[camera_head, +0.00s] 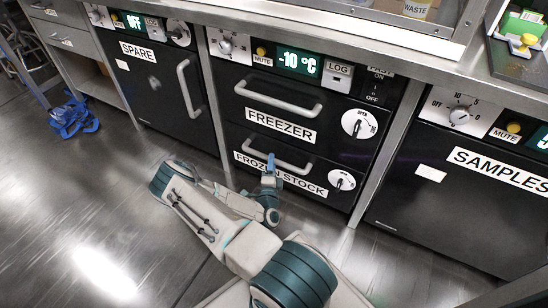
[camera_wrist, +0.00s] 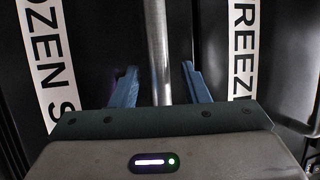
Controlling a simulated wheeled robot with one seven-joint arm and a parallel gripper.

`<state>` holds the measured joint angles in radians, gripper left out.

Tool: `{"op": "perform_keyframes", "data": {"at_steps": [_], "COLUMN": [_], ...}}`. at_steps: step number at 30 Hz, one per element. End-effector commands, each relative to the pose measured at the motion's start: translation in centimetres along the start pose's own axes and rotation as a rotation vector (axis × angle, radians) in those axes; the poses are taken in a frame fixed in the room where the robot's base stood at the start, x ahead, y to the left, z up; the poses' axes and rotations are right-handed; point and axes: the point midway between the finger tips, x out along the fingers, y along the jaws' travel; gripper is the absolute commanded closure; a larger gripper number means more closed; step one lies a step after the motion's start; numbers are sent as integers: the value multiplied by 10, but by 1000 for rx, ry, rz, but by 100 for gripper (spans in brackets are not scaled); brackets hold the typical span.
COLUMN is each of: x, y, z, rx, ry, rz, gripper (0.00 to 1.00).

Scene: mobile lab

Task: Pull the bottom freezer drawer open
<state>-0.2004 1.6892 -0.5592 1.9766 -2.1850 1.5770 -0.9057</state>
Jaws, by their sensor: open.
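The bottom freezer drawer is black with a FROZEN STOCK label (camera_head: 303,183) and a grey bar handle (camera_head: 293,167). Its front looks closed, in line with the upper drawer. My gripper (camera_head: 271,160) is at this handle in the head view and covers its middle. In the wrist view the handle (camera_wrist: 158,50) runs upright between the two open blue fingers (camera_wrist: 160,86), with a gap on each side. How deep the bar sits between the fingers is hard to tell. The FROZEN STOCK label (camera_wrist: 47,60) is at left, the FREEZER label (camera_wrist: 242,50) at right.
The upper drawer has its own handle (camera_head: 278,97) and a dial (camera_head: 359,124). Another dial (camera_head: 342,180) is on the bottom drawer's right. The SPARE (camera_head: 165,90) and SAMPLES (camera_head: 450,200) units flank the freezer. A blue object (camera_head: 73,118) lies at left; the floor (camera_head: 70,200) before the drawers is otherwise open.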

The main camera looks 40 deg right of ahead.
Motion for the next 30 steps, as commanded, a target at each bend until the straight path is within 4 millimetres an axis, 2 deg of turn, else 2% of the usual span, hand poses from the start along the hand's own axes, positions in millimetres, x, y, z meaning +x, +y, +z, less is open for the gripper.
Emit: {"op": "perform_keyframes", "data": {"at_steps": [6, 14, 15, 19, 20, 26, 30], "x": [12, 15, 15, 15, 15, 14, 8], "y": [0, 0, 0, 0, 0, 0, -2], "z": [-7, -13, -14, -14, -14, -11, -2], "rx": [0, -3, -3, -3, -3, -2, -1], "ry": [4, 14, 15, 15, 15, 12, 3], "rz": [1, 2, 2, 2, 2, 2, 2], "gripper": [59, 59, 61, 98, 100, 100, 100]}}
